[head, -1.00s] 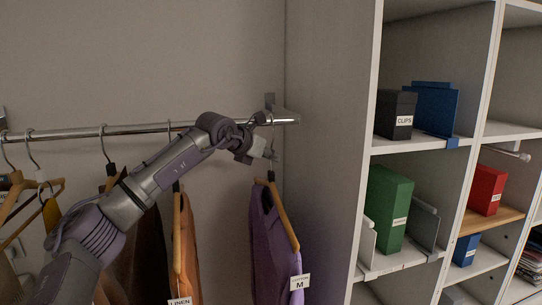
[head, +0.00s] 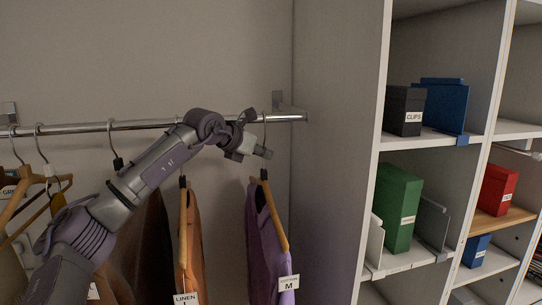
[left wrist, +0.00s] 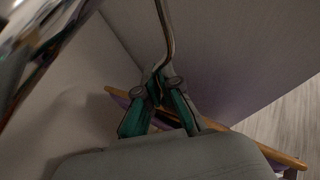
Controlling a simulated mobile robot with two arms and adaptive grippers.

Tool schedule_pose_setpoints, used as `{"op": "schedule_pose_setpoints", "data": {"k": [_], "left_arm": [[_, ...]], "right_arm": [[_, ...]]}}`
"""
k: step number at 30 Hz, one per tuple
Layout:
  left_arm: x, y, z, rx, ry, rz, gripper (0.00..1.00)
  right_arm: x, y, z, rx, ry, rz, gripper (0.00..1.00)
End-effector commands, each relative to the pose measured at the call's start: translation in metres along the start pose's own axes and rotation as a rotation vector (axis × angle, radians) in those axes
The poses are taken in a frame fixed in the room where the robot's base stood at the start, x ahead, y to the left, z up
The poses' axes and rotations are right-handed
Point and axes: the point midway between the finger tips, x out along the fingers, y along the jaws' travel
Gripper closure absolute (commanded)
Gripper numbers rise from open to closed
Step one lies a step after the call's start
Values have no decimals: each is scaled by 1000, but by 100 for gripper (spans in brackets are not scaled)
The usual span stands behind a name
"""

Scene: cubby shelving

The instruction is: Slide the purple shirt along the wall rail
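The purple shirt (head: 262,245) hangs on a wooden hanger (head: 275,222) near the right end of the metal wall rail (head: 80,128). A white tag marked M is on it. My left gripper (head: 262,152) is just below the rail, at the thin metal hook of that hanger. In the left wrist view, the green-padded fingers (left wrist: 160,92) close in around the hook (left wrist: 164,40), which runs down between their tips. The wooden hanger (left wrist: 245,140) shows below and behind the fingers. My right gripper is out of view.
An orange garment (head: 190,240) tagged LINEN and a dark brown one (head: 150,245) hang to the left, with more hangers beyond. Bare rail lies between the orange and purple garments. A tall shelf side panel (head: 335,150) stands just right of the rail end bracket (head: 279,102).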

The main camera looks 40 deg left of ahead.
Motion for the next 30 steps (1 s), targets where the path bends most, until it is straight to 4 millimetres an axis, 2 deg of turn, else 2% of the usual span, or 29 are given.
{"op": "schedule_pose_setpoints", "data": {"k": [30], "left_arm": [[-52,41,-29,-1,-1,3,100]], "right_arm": [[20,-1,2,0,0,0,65]]}}
